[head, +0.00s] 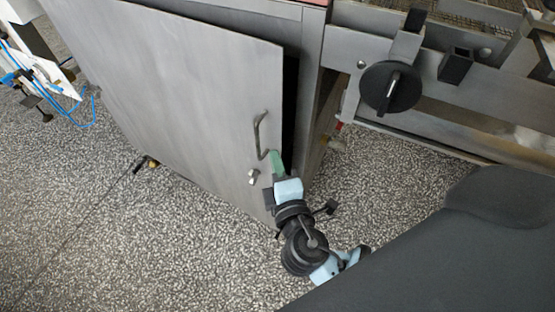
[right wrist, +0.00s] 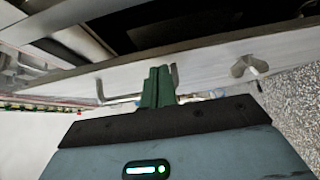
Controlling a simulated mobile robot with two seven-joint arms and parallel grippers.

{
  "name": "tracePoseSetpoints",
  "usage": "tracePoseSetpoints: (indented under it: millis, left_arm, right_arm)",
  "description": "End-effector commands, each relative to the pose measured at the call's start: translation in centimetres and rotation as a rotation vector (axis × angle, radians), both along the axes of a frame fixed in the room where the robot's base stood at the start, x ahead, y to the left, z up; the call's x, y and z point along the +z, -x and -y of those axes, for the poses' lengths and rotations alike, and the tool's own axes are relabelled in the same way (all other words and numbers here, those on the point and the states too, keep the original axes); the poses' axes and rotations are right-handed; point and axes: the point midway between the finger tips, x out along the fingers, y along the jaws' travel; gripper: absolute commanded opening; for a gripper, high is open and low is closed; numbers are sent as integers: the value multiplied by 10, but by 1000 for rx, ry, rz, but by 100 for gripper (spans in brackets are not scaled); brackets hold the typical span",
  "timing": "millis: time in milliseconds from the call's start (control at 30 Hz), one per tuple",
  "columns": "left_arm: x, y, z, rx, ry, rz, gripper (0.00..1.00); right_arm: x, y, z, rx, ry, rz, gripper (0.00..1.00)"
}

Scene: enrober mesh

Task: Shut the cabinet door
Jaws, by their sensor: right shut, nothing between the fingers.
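The cabinet door (head: 190,80) is a large grey metal panel standing a little ajar. A dark gap shows between its right edge and the cabinet frame (head: 313,80). A bent bar handle (head: 258,135) sits near that edge, with a small latch knob (head: 253,176) below it. My right gripper (head: 275,157) is shut and empty, its green fingers at the door's edge beside the handle's lower end. In the right wrist view the fingers (right wrist: 158,82) overlap the door's edge (right wrist: 210,62), between handle (right wrist: 135,97) and knob (right wrist: 245,67). I cannot tell whether they touch. My left gripper is out of view.
A black rotary knob (head: 391,88) and a mesh conveyor (head: 480,14) are on the machine at right. White equipment with blue hoses (head: 75,95) stands at far left. The speckled floor (head: 150,240) before the door is mostly clear, with a small dark and yellow item (head: 147,163).

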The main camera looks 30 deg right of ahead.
Motion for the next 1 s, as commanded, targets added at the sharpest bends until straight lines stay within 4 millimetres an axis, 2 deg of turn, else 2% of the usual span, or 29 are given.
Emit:
tracePoseSetpoints:
  millis: [400, 733, 1000]
  left_arm:
    - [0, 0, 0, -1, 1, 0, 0]
    - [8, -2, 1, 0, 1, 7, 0]
    - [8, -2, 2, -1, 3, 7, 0]
  right_arm:
    - [0, -2, 4, 0, 1, 1, 0]
    - [0, -30, 48, 62, 4, -1, 0]
    - [0, -32, 53, 71, 0, -1, 0]
